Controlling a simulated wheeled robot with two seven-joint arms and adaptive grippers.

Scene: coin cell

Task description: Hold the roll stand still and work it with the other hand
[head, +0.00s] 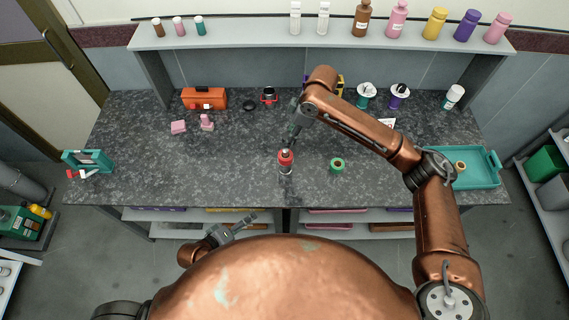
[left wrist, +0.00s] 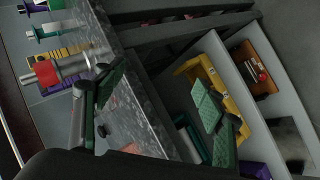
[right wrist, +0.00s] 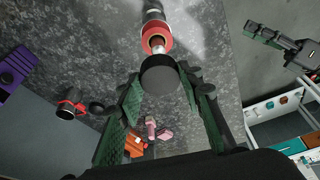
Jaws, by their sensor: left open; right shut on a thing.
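What looks like the roll stand, with a red roll (head: 285,155) over a silver body (head: 286,171), stands upright near the table's front edge. In the right wrist view its red ring (right wrist: 156,36) lies beyond a black round knob (right wrist: 160,74). My right gripper (head: 291,142) comes from above and is shut on the knob, its green-padded fingers on either side. My left gripper (head: 243,226) is open and empty, low in front of the table edge and apart from the stand.
A green roll (head: 337,165) lies right of the stand. A teal tray (head: 487,181) holds a yellowish roll at the right. A teal frame (head: 88,160) stands at the far left. An orange toolbox (head: 205,97) and pink blocks (head: 179,127) are behind. The left-middle tabletop is clear.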

